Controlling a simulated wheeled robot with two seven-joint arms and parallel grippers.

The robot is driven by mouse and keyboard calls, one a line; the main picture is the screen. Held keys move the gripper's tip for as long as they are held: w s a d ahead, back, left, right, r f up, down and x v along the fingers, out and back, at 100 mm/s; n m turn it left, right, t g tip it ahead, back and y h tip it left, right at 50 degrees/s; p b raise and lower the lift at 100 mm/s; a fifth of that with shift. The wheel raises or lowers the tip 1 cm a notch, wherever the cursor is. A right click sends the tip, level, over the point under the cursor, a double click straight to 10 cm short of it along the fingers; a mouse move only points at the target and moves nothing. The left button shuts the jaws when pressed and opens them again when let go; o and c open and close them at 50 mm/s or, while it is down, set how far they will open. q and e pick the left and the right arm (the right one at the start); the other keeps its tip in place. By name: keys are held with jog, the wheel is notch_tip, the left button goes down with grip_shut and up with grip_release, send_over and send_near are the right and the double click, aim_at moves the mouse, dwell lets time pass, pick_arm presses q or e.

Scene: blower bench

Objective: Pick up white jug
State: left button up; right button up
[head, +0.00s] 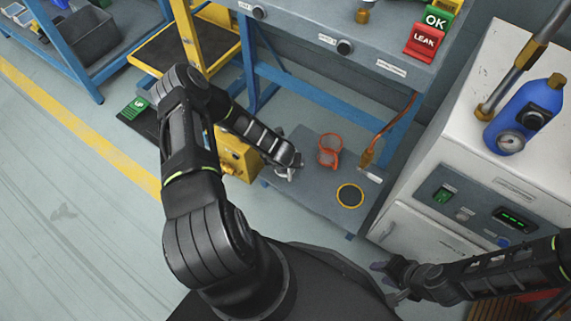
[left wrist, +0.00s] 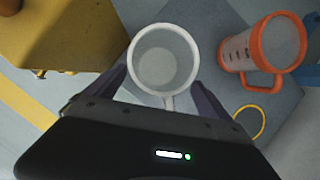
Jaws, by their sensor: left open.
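The white jug (left wrist: 163,60) stands upright in the left wrist view, seen from above with its mouth open and its handle toward my wrist. My left gripper (left wrist: 159,84) is open, with one finger on each side of the jug's near part; I cannot tell whether they touch it. In the head view, my left gripper (head: 288,169) is over the left part of the low grey shelf (head: 311,198), and the arm largely hides the jug. My right gripper (head: 391,280) looks open and empty, low at the right, away from the jug.
An orange-rimmed jug (left wrist: 265,48) stands right of the white one and also shows in the head view (head: 329,150). A yellow-edged ring (head: 350,195) lies on the shelf. A yellow box (head: 237,153) is on the left, a white cabinet (head: 480,150) on the right.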

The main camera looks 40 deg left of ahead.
pick_arm(q)
jog(key=b+x, duration=0.1)
jog(key=x, duration=0.1)
jog(key=b+x, duration=0.1)
jog(key=x, duration=0.2)
jog(key=shift+w+a, duration=0.15)
jog(key=shift+a, duration=0.1)
jog(key=shift+r, duration=0.1)
jog(key=c, duration=1.5)
jog(key=shift+c, duration=0.2)
notch_tip(320, 180, up, 10)
jog(key=p, duration=0.3)
jog(key=shift+p, duration=0.35)
